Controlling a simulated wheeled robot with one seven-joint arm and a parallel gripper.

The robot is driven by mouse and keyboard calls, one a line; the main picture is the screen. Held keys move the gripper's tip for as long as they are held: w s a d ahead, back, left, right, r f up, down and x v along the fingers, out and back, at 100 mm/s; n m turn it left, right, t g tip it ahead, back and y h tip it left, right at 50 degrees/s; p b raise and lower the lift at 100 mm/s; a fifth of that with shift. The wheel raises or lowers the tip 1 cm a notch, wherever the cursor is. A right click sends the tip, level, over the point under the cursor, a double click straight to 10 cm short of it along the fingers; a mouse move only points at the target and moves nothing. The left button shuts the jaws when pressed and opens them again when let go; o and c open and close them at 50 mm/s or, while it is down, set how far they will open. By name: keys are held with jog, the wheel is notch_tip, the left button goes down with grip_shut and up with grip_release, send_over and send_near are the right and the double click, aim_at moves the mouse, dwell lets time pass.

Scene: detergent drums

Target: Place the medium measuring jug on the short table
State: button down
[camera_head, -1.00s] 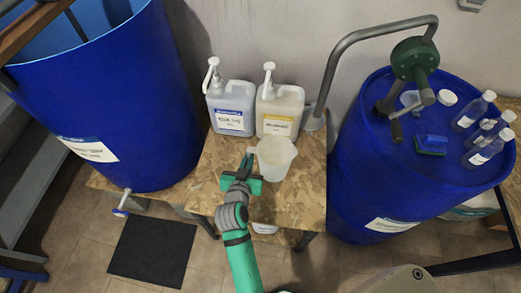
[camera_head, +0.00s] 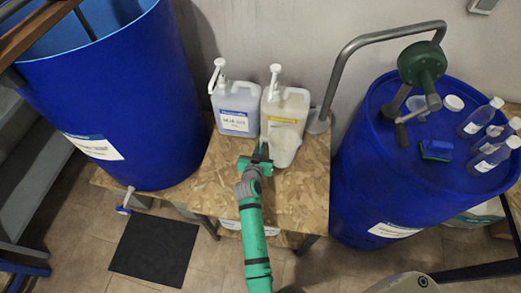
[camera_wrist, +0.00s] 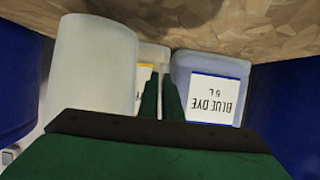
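The medium measuring jug (camera_head: 284,148) is pale and translucent. It is over the wooden short table (camera_head: 300,190), in front of the yellow-labelled bottle; I cannot tell whether its base touches the table. My gripper (camera_head: 261,152) is at the jug's left side. In the wrist view the jug (camera_wrist: 95,65) is large at left, and my gripper's fingers (camera_wrist: 161,95) are close together beside it. They appear shut on the jug's handle, which is mostly hidden by the fingers.
A blue-labelled pump bottle (camera_head: 235,108) and a yellow-labelled pump bottle (camera_head: 287,108) stand at the table's back. Blue drums stand at left (camera_head: 120,100) and right (camera_head: 380,180). The right drum carries several small bottles. The table's front right is clear.

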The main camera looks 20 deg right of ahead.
jog(key=shift+f, duration=0.8)
jog(key=shift+f, duration=0.1)
jog(key=c, duration=1.9)
grip_release()
jog(key=shift+c, duration=0.2)
